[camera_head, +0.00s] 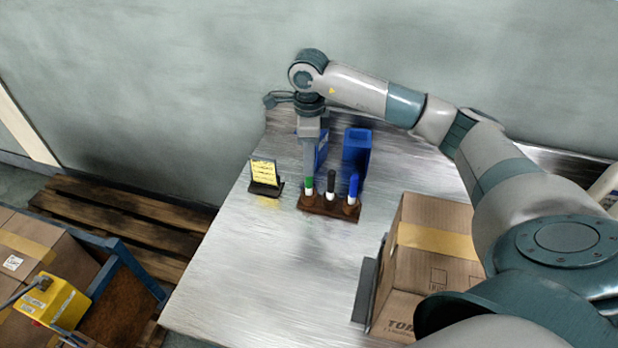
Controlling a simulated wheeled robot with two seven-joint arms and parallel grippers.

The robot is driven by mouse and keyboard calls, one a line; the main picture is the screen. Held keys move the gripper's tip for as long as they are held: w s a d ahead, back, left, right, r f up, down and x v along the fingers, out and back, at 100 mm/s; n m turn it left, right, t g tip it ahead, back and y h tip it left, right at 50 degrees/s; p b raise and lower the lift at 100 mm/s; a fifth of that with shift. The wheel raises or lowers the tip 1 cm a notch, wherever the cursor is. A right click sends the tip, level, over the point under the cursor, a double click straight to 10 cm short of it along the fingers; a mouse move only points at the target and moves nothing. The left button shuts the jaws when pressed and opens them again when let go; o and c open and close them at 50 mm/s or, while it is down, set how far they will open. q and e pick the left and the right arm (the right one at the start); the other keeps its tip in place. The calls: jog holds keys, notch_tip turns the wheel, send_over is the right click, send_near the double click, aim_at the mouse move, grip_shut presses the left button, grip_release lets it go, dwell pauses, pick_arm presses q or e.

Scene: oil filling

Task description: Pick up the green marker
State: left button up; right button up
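The green marker (309,186) stands upright in the left place of a brown wooden holder (325,209) on the metal table. A black marker (331,184) and a blue marker (353,188) stand beside it in the same holder. My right gripper (309,170) points down, its tips close to the top of the green marker. Whether they touch or surround it I cannot tell. The gap between the fingers does not show from here. My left gripper is out of view.
A stand with yellow notes (264,174) is left of the holder, and a blue container (357,148) behind it. A cardboard box (430,262) fills the table's right front. The table's left front (255,275) is clear.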

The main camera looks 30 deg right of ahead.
aim_at(309, 180)
jog(key=shift+f+p, duration=0.3)
jog(key=shift+f, duration=1.15)
jog(key=shift+s+a+f+p, duration=0.1)
jog(key=shift+s+f+p, duration=0.1)
jog(key=shift+f+p, duration=0.7)
notch_tip(309, 180, down, 3)
jog(key=shift+r+p, duration=0.1)
jog(key=shift+p, duration=0.65)
jog(key=shift+f, duration=0.3)
jog(key=shift+c, duration=0.7)
grip_shut()
